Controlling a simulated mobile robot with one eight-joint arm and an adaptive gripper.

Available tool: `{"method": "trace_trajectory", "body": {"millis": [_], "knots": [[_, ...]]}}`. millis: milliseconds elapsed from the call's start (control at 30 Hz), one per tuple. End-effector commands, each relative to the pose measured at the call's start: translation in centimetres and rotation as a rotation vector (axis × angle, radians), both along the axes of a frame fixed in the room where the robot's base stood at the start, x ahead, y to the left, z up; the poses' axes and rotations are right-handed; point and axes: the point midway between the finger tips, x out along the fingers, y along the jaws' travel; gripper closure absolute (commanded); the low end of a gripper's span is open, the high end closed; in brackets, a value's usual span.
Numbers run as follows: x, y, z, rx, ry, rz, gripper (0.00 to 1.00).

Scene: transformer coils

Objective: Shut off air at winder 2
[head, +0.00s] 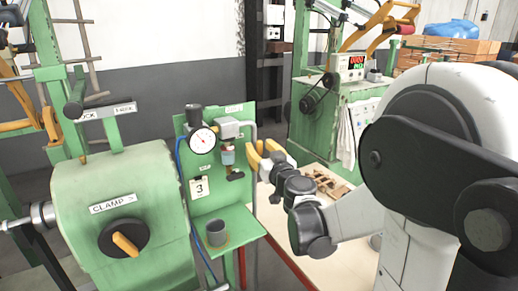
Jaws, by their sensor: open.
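A green air panel (213,185) stands upright in the middle, with a white tag reading 3 (199,188). It carries a round white pressure gauge (202,140), a black regulator knob (193,113), a grey fitting with a small reddish bowl (227,156), and a dark handle (235,176) low on its right side. Whether that handle is turned open or shut is too small to tell. My gripper (263,152), with yellow fingers, is open and empty just right of the panel, near the handle's height. I cannot tell whether it touches the panel. No number 2 shows clearly.
A green winder (150,190) with a CLAMP knob (124,241) stands left. A grey cup (217,232) sits on the panel's green shelf (245,226). A blue hose (182,165) runs down the panel. A pale table (338,262) and another green machine (330,125) lie to the right.

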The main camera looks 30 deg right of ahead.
Motion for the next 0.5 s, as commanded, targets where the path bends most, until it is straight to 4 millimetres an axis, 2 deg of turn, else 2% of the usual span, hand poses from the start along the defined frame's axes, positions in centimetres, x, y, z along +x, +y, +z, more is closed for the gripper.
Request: {"method": "trace_trajectory", "body": {"millis": [67, 100, 200, 500], "knots": [[-0.01, 0.01, 0.01, 0.000, 0.000, 0.000, 0.62], [-0.02, 0.01, 0.00, 0.000, 0.000, 0.000, 0.74], [-0.03, 0.01, 0.00, 0.000, 0.000, 0.000, 1.00], [-0.04, -0.07, 0.01, 0.012, 0.001, 0.000, 1.00]]}}
